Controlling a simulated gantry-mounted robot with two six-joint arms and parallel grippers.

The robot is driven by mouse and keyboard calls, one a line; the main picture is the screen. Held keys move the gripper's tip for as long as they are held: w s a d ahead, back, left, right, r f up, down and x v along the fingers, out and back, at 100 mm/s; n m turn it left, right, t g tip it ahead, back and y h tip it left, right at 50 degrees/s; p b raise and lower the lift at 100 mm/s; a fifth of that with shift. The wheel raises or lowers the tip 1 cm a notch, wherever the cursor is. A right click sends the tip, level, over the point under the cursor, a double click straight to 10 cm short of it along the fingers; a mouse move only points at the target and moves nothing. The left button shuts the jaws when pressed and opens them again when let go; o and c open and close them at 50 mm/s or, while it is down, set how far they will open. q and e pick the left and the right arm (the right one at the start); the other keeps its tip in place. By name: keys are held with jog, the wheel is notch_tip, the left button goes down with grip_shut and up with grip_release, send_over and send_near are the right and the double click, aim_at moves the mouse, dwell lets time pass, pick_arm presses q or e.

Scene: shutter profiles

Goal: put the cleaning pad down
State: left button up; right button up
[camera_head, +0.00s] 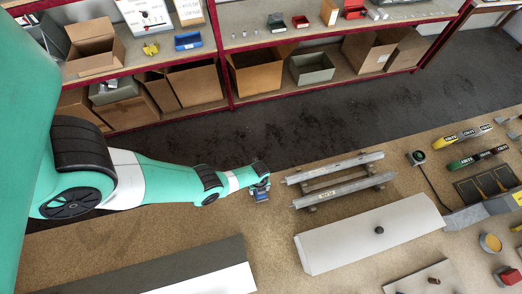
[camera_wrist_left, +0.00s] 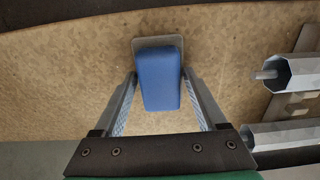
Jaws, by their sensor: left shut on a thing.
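The cleaning pad (camera_wrist_left: 158,80) is a blue block with a grey plate (camera_wrist_left: 137,46) showing at its far end. In the left wrist view it sits between the two fingers of my left gripper (camera_wrist_left: 160,88), which is shut on it. In the head view the gripper (camera_head: 260,185) is over the brown worktable, with the small blue pad (camera_head: 262,197) at its tip, just left of the metal rails. I cannot tell whether the pad touches the table. My right gripper is not in view.
Two grey rails (camera_head: 340,190) on a rack stand right of the gripper; their ends (camera_wrist_left: 290,75) also show in the wrist view. A pale grey profile (camera_head: 350,240) and a dark-and-white panel (camera_head: 190,272) lie nearer. Bare tabletop (camera_head: 250,222) lies between. Shelves with boxes (camera_head: 255,72) stand behind.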

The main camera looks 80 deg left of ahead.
pick_arm(q)
jog(key=shift+f, duration=0.1)
jog(key=o, duration=1.5)
jog(key=shift+w, duration=0.1)
